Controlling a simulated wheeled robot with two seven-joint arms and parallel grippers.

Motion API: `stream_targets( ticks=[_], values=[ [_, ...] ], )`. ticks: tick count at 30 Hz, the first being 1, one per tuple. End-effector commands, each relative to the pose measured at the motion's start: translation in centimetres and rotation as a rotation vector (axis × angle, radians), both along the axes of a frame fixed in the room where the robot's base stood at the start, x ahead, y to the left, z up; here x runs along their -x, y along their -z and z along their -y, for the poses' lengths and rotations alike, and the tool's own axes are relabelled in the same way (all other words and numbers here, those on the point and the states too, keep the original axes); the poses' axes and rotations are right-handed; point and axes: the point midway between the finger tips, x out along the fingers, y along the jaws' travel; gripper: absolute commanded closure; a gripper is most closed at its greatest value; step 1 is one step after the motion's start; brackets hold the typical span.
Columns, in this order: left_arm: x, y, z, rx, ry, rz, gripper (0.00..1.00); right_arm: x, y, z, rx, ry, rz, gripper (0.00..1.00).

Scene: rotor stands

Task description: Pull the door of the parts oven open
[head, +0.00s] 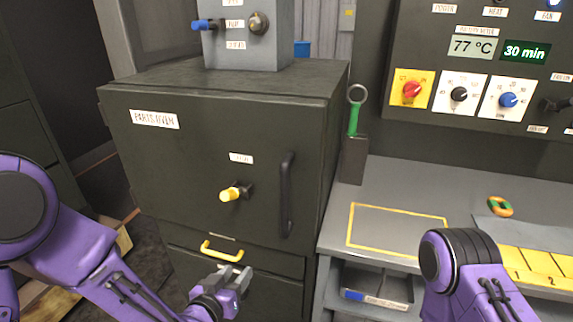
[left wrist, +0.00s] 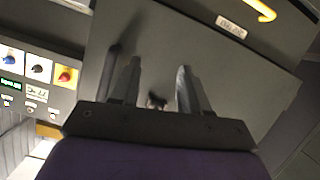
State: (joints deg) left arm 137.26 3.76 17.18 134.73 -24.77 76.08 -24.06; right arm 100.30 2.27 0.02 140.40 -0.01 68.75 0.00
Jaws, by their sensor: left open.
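The parts oven (head: 150,160) is a dark grey cabinet with a "PARTS OVEN" label, and its door looks shut. A black vertical bar handle (head: 286,195) is on the door's right side. A latch with a yellow knob (head: 229,194) sits left of it. My left gripper (head: 236,281) is open and empty, low in front of the cabinet, below the bar handle and latch and apart from both. In the left wrist view, the open fingers (left wrist: 157,75) point toward a dark grey front. My right arm shows at the lower right, but its gripper is out of frame.
A yellow drawer handle (head: 221,252) is below the door, close to my left gripper. A grey control box (head: 247,45) stands on the oven. A workbench (head: 400,190) adjoins on the right, with a green-handled tool (head: 354,115) in a holder. A control panel (head: 470,75) is behind.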

Motion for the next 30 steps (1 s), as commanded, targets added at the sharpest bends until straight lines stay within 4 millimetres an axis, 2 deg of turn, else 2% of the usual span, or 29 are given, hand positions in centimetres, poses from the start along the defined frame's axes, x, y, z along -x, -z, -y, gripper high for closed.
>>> stream_targets(
  ticks=[1,3,6,7,11,22,25,30],
  values=[
    [-1.2,-5.9,1.9,-0.007,0.062,0.113,0.54,0.0,-1.9,0.0,0.000,0.000,0.000,1.00],
    [-2.0,-11.2,4.0,-0.025,0.137,0.244,0.54,0.0,-2.6,0.0,0.000,0.000,0.000,1.00],
    [-2.2,-15.6,5.8,-0.044,0.197,0.359,0.54,0.0,-3.1,0.0,0.000,0.000,0.000,1.00],
    [-2.2,-16.3,6.1,-0.048,0.206,0.378,0.54,0.0,-3.1,0.0,0.000,0.000,0.000,1.00],
    [-3.1,-17.2,7.0,-0.053,0.220,0.404,0.54,0.0,-3.6,0.0,0.000,0.000,0.000,1.00],
    [-9.9,-17.1,10.6,-0.052,0.214,0.399,0.54,0.0,-6.2,0.0,0.001,0.000,0.000,1.00],
    [-10.8,-16.9,11.2,-0.053,0.215,0.399,0.54,0.0,-6.5,0.0,0.000,0.000,0.000,1.00],
    [-11.4,-16.8,11.4,-0.053,0.215,0.399,0.54,0.0,-6.5,0.0,0.001,0.000,0.000,1.00]
  ],
)
